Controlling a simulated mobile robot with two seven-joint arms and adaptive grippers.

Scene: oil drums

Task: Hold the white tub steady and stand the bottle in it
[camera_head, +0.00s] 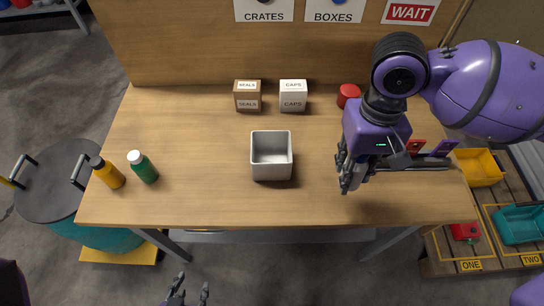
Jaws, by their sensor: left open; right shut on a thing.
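The white tub (271,170) stands upright and open at the middle of the table and looks empty. A green bottle (147,171) with a white cap and a yellow bottle (109,177) with a dark cap stand near the table's left edge. Which of them is the task's bottle cannot be told. My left gripper (187,290) is open and empty at the bottom of the view, in front of the table and apart from the tub. My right gripper (350,183) is over the table right of the tub, not touching it. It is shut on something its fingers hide.
A brown seals box (247,96), a white caps box (293,96) and a red round thing (348,95) stand at the back. A dark rack (425,163) is beside my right gripper. The table between the green bottle and the tub is clear.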

